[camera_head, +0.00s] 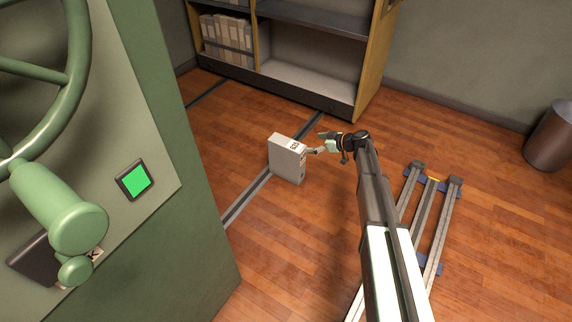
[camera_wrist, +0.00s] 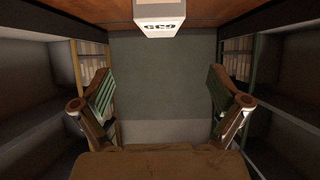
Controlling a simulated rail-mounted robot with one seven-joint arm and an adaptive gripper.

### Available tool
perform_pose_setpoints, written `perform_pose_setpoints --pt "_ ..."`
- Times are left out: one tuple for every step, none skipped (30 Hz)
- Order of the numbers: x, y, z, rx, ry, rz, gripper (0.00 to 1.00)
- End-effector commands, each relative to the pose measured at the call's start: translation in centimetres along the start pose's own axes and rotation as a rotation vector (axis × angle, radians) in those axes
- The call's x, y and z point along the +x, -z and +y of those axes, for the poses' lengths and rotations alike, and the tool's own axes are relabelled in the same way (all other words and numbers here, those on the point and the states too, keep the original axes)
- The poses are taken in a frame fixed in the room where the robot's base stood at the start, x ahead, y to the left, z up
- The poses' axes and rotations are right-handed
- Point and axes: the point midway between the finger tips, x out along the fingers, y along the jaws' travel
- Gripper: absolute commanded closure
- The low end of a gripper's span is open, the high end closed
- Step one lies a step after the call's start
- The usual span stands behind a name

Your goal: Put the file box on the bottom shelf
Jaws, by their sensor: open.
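The file box (camera_head: 287,160) is a white-grey upright box with dark lettering on top. In the head view it stands on the wooden floor beside a dark floor rail. My gripper (camera_head: 322,143) is just right of the box, near its upper edge; I cannot tell if it touches. In the wrist view the box (camera_wrist: 160,17) shows at the top centre, beyond the fingertips. My gripper (camera_wrist: 160,95) has its fingers spread wide with nothing between them. The bottom shelf (camera_head: 305,84) of the wooden-sided shelving unit is bare in its right bay.
Several file boxes (camera_head: 228,40) fill the left bay of the shelving. A green cabinet with a wheel (camera_head: 140,130) takes up the left. Floor rails (camera_head: 430,220) lie at the right. A metal bin (camera_head: 550,137) stands by the far-right wall. Floor between box and shelf is mostly clear.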

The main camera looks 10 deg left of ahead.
Motion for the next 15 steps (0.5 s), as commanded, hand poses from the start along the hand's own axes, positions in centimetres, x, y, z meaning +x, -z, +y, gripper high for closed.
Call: perform_pose_setpoints --pt "1.2 -0.3 0.1 0.000 0.001 0.000 0.02" --pt "1.7 -0.3 0.1 0.001 0.001 0.000 0.02" --pt "2.6 -0.3 0.1 0.001 0.002 -0.001 0.02" --pt "3.2 -0.3 0.1 0.001 0.003 -0.001 0.02" --pt "3.8 -0.3 0.1 0.001 0.003 -0.001 0.02" --pt "4.6 -0.4 0.1 0.001 0.002 -0.001 0.02" --pt "5.2 -0.4 0.1 0.001 0.002 -0.001 0.02" --pt "5.8 -0.4 0.1 0.001 0.003 -0.001 0.02" --pt "6.6 -0.4 0.1 0.001 0.003 -0.001 0.02" --pt "7.2 -0.4 0.1 0.001 0.003 -0.001 0.02" --pt "7.7 -0.4 0.1 0.002 0.003 -0.001 0.02" --pt "8.4 -0.4 0.1 0.002 0.002 -0.001 0.02" --pt "8.8 -0.3 0.1 0.003 0.002 -0.001 0.02" --pt "9.3 -0.3 0.1 0.003 0.002 -0.001 0.02" --pt "9.7 -0.3 0.1 0.003 0.003 -0.001 0.02"
